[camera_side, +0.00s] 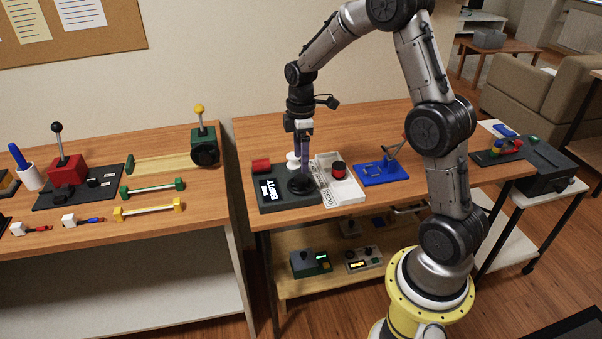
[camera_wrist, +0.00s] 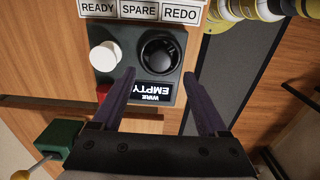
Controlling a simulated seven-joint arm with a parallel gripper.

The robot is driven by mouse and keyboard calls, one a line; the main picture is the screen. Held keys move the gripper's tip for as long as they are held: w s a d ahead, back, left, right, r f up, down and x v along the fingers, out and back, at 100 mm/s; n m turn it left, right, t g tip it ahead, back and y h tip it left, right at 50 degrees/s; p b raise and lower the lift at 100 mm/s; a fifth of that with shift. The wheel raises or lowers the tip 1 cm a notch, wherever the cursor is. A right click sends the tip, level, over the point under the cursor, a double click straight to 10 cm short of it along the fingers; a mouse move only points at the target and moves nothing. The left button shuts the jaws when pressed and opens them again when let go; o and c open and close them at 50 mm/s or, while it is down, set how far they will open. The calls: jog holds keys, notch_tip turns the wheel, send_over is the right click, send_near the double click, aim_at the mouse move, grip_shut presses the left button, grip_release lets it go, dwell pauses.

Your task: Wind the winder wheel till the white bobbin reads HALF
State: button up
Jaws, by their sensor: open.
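The winder is a dark box (camera_wrist: 122,32) with a round black winder wheel (camera_wrist: 158,54) and a white bobbin (camera_wrist: 104,56) on top. In the wrist view the bobbin is left of the wheel. The winder's display (camera_wrist: 137,92) reads EMPTY, upside down in that view; it also shows in the side view (camera_side: 271,190). My gripper (camera_wrist: 160,76) is open and empty, its two purple fingers spread, pointing down at the wheel. In the side view my gripper (camera_side: 303,158) hangs over the wheel (camera_side: 301,186). I cannot tell whether the fingers touch it.
A red cylinder (camera_side: 261,166) lies at the winder's back left. A white tray (camera_side: 347,189) labelled READY, SPARE, REDO stands close on the right. A blue device (camera_side: 381,173) stands further right. The left table (camera_side: 150,231) holds levers and handles.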

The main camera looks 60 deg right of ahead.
aim_at(301, 177)
notch_tip(301, 177, down, 6)
jog(key=shift+r, duration=0.1)
dwell(0.4)
grip_shut()
jog(key=shift+m, duration=0.3)
